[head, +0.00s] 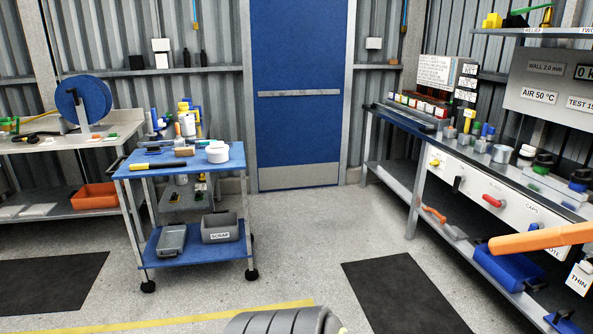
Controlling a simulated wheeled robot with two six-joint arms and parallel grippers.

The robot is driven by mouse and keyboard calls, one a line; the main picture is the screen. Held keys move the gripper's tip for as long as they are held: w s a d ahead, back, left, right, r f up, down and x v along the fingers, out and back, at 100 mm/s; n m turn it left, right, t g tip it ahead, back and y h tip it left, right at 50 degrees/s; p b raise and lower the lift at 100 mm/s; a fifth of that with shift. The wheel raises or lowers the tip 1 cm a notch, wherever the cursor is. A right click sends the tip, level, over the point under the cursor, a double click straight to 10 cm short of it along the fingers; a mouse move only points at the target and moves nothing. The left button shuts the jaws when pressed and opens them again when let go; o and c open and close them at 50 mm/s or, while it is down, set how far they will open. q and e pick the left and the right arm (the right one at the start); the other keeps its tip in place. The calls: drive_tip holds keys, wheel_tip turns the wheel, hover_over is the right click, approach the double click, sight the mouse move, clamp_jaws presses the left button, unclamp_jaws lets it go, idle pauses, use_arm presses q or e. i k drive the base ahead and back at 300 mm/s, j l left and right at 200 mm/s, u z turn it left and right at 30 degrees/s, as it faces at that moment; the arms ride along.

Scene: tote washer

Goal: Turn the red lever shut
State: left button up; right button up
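A small red lever handle (492,200) sits on the white front panel of the right-hand workbench, in the head view. It slants slightly, its right end a little lower. At this size I cannot tell whether it is open or shut. Neither of my grippers shows in the head view, and nothing is seen touching the lever.
The right workbench (462,160) also carries a yellow knob (435,162) and an orange handle (434,214). A blue bin (508,266) is below. An orange bar crosses the right foreground. A blue cart (200,246) stands left; the middle floor is clear.

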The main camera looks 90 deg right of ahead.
sight(498, 203)
drive_tip(key=l, duration=0.6)
drive_tip(key=i+l+z, duration=0.15)
drive_tip(key=l, duration=1)
drive_tip(key=i+l+z, duration=0.15)
drive_tip(key=l, duration=0.45)
drive_tip(key=k+l+z, duration=0.1)
drive_tip(key=l+z, duration=1.25)
drive_tip(key=i+l+z, duration=0.15)
drive_tip(key=l+z, duration=0.55)
drive_tip(key=z, duration=0.2)
drive_tip(key=l+z, duration=0.25)
drive_tip(key=z, duration=0.25)
drive_tip(key=l+z, duration=0.25)
drive_tip(key=z, duration=0.2)
drive_tip(key=l+z, duration=0.25)
drive_tip(key=z, duration=0.2)
drive_tip(key=i+j, duration=0.05)
